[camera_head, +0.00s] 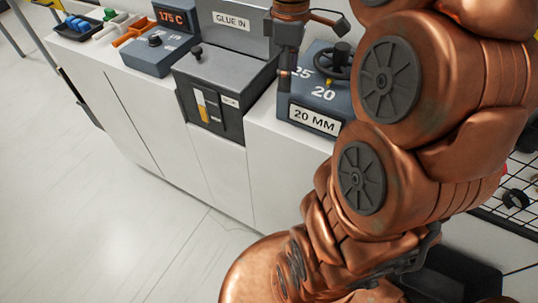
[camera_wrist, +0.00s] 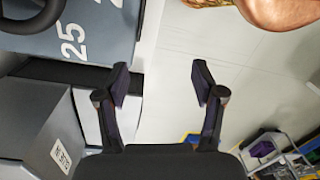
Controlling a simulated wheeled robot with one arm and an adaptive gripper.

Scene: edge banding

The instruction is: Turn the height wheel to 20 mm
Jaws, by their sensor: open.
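The height wheel (camera_head: 338,62) is a dark handwheel with a knob, on a blue-grey box (camera_head: 302,98) marked 25 and 20. A small yellow pointer (camera_head: 328,83) shows below the wheel, close to the 20 mark. A plate (camera_head: 314,119) on the box front reads 20 MM. My gripper (camera_head: 284,78) hangs just left of the wheel, apart from it, and my arm covers the box's right side. In the wrist view my gripper (camera_wrist: 161,82) is open, with nothing between its fingers. Part of the wheel (camera_wrist: 28,22) shows there at top left, outside the fingers.
The glue unit (camera_head: 222,88), marked GLUE IN, stands left of the wheel box. A box showing 175 C (camera_head: 158,48) and a tray (camera_head: 72,30) stand farther left on the white cabinet (camera_head: 150,115). The floor in front (camera_head: 70,200) is clear.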

